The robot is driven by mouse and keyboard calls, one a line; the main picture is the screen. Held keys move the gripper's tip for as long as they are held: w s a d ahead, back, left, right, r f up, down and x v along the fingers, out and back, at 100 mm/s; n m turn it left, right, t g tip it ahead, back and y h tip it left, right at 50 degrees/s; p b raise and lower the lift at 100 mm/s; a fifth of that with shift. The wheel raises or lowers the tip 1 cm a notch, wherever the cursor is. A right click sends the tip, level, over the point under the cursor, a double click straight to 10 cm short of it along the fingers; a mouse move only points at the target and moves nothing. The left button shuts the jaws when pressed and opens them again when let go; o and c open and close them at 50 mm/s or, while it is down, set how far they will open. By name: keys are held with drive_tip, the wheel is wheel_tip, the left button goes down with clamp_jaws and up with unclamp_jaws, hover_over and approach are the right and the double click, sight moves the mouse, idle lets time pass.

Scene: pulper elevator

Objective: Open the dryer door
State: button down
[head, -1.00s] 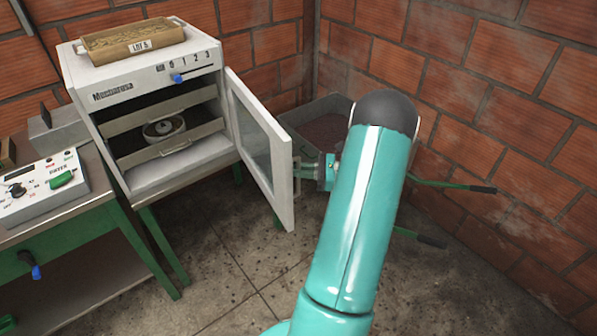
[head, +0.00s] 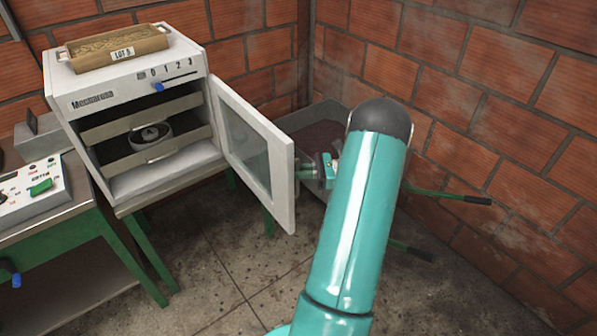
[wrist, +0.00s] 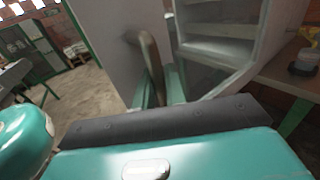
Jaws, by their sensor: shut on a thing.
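The dryer (head: 75,95) is a white cabinet on a stand at the left of the head view. Its door (head: 268,165), a white frame with a glass pane, stands swung out from the right side, and the inside is visible. My gripper (head: 312,170) is at the door's outer face near the free edge, partly hidden behind my arm. In the wrist view the door (wrist: 110,50) is a pale panel, and the upright handle (wrist: 150,55) stands between the fingers of my gripper (wrist: 160,90). The gripper is shut on the handle.
A wooden tray marked LOT 5 (head: 115,48) sits on the dryer. A control box (head: 35,190) stands on the green-framed table (head: 105,250) at left. A grey cart or bin (head: 325,115) with green handles (head: 450,195) stands behind my arm. The foreground floor (head: 215,285) is clear.

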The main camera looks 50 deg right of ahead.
drive_tip(key=shift+d, duration=0.15)
idle(0.3)
drive_tip(key=c, duration=1.5)
unclamp_jaws()
drive_tip(key=shift+c, duration=0.2)
drive_tip(key=v, duration=1.3)
drive_tip(key=shift+s, duration=0.3)
drive_tip(key=shift+d, duration=0.2)
